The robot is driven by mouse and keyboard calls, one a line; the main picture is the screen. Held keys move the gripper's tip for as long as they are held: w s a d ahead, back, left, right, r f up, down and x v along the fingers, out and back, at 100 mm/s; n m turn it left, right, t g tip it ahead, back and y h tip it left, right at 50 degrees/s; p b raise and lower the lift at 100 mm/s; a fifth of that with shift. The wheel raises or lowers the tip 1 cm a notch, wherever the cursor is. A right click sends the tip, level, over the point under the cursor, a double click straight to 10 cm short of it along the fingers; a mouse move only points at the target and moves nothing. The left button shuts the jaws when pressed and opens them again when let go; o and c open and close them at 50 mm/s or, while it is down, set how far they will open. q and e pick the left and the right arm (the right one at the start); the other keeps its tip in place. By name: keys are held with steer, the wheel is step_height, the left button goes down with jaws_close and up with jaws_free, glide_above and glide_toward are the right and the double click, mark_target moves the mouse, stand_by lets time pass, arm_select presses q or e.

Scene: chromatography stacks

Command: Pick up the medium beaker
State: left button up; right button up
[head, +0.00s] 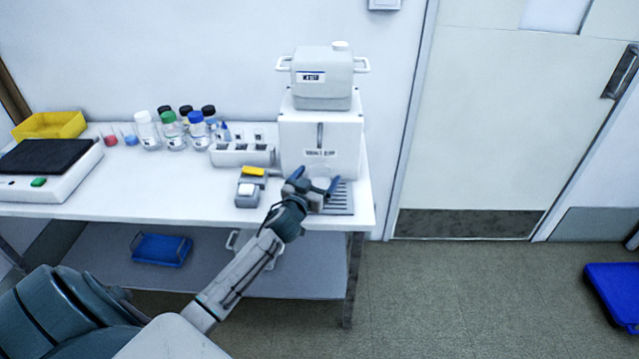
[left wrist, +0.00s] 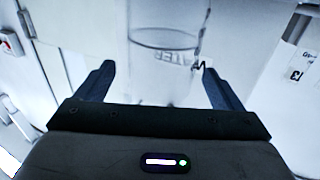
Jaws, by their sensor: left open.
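A clear, empty-looking glass beaker (left wrist: 165,42) stands upright in the left wrist view, taken to be the medium beaker. In the head view the beaker (head: 322,171) shows only faintly at the white dispenser's front, partly hidden by my gripper. My left gripper (head: 315,179) is open at the drip tray. In the left wrist view its fingers (left wrist: 157,70) point toward the beaker, one on each side. I cannot tell whether they touch it. My right gripper is not in view.
The white dispenser (head: 320,135) carries a white jug (head: 322,78). Its grey drip tray (head: 341,198) lies near the table's right end. A small grey device (head: 249,189) stands left of my gripper. Several capped bottles (head: 172,131) and a white rack (head: 242,155) are further left.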

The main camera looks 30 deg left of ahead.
arm_select(q)
steer(key=shift+w+a, duration=0.2)
steer(key=shift+w, duration=0.85)
steer(key=c, duration=1.2)
steer(key=shift+r+p, duration=0.25)
steer(key=shift+p, duration=0.05)
